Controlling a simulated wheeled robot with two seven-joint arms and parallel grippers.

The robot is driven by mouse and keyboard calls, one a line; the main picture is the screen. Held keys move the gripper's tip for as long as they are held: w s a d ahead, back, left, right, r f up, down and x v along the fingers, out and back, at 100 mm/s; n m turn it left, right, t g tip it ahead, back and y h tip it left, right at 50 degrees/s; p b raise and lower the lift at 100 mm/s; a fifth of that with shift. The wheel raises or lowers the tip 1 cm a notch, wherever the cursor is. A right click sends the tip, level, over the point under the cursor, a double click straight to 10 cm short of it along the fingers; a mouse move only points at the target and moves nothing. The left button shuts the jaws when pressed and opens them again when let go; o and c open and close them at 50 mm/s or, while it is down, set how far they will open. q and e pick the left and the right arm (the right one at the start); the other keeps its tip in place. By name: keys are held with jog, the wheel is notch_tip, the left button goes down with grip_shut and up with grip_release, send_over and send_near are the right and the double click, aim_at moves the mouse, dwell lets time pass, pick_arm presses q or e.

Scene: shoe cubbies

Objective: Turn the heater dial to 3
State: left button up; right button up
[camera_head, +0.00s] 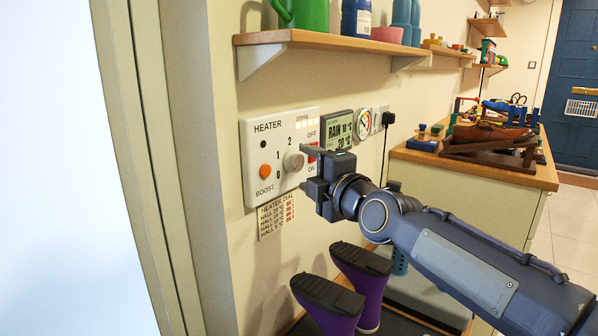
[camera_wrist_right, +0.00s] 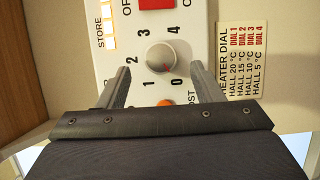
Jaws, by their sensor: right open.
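The white heater panel (camera_head: 266,125) is on the wall, with a round grey dial (camera_head: 293,161) on it. The dial also shows in the right wrist view (camera_wrist_right: 160,57), ringed by printed numbers. A small reddish mark on it seems to face the side of 0 and 1; the exact setting is hard to read. My right gripper (camera_head: 306,168) is open in front of the panel. In the wrist view its fingers (camera_wrist_right: 160,78) are apart, one to each side of the dial's line, with nothing between them. Contact cannot be told. My left gripper is out of view.
An orange boost button (camera_head: 265,171) and a red switch (camera_head: 312,152) flank the dial. A dial label (camera_head: 276,215) hangs below. A shelf (camera_head: 330,41) juts out above.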

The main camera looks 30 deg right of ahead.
aim_at(298, 164)
jog(key=shift+w, duration=1.75)
jog(key=c, duration=1)
